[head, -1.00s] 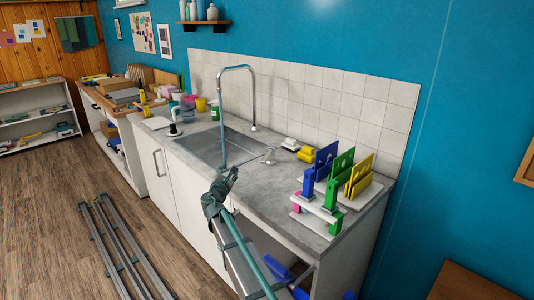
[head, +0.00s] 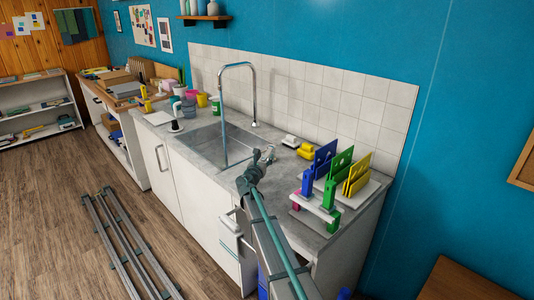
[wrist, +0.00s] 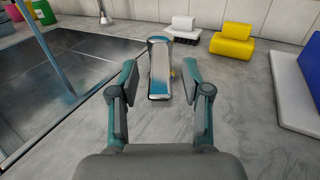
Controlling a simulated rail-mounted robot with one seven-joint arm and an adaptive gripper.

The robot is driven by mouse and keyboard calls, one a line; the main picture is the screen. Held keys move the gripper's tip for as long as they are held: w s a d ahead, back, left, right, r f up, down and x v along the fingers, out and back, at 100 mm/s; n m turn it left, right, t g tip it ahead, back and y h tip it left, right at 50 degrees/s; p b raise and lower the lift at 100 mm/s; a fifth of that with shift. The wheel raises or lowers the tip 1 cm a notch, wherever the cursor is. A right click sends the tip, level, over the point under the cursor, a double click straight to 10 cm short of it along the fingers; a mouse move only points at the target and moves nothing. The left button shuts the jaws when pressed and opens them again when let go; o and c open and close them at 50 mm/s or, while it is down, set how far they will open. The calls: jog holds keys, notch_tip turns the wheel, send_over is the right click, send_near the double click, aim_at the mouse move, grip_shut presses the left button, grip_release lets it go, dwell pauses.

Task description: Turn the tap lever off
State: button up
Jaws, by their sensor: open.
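The tap (head: 254,90) is a tall chrome arch over the sink (head: 205,148). Its separate short lever (head: 273,152) stands on the counter right of the sink and is partly covered by my gripper (head: 265,155) in the head view. In the wrist view the chrome lever (wrist: 160,72) shows plainly, pointing towards me from a round base. My gripper (wrist: 157,78) is open, with one finger on each side of the lever and a visible gap on both sides. Whether any part touches it, I cannot tell.
A yellow block (wrist: 231,46) and a white brush-like block (wrist: 183,29) lie behind the lever. A rack with blue, green and yellow boards (head: 335,175) stands to the right. Coloured cups (head: 202,99) stand left at the back. Bare counter lies around the lever.

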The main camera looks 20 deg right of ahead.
aim_at(270, 149)
jog(key=shift+p+x, duration=0.3)
jog(key=shift+x, duration=1.6)
jog(key=shift+c, duration=0.2)
grip_shut()
